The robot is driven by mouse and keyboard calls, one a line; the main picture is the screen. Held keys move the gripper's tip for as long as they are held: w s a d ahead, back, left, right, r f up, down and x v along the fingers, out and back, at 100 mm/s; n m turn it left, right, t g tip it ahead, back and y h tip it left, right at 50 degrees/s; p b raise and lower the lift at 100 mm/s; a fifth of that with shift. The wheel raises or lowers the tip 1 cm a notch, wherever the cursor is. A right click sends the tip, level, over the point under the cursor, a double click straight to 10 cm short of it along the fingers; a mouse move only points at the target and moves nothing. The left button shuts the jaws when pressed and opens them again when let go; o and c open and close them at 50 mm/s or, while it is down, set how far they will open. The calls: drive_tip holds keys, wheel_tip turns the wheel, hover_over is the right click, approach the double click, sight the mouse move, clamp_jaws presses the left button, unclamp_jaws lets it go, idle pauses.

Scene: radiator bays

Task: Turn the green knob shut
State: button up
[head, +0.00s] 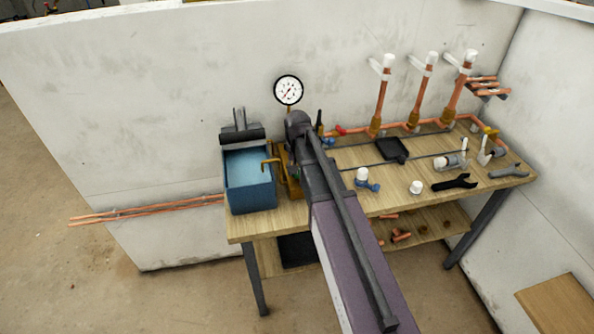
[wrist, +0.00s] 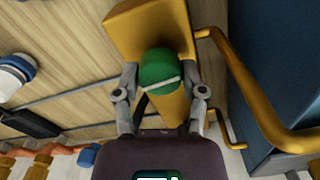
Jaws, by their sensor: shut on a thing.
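The green knob (wrist: 160,68) sits on a brass body (wrist: 139,28) and fills the middle of the wrist view. A pale line runs across its face at a slight slant. My gripper (wrist: 164,78) has one finger on each side of the knob and is shut on it. In the head view my arm covers most of the knob. The brass body (head: 290,182) shows there beside the blue tank, at the left part of the bench.
A blue water tank (head: 249,196) stands close to the left of the brass body, with a brass spout (wrist: 254,88) bending toward it. A pressure gauge (head: 288,90) is behind. Blue-handled (head: 369,181) and white-capped fittings and a black wrench (head: 455,183) lie to the right on the bench.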

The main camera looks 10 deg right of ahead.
drive_tip(key=shift+s+m, duration=0.1)
drive_tip(key=shift+m, duration=0.5)
drive_tip(key=o, duration=1.2)
drive_tip(key=shift+c, duration=0.2)
drive_tip(key=shift+n, duration=0.4)
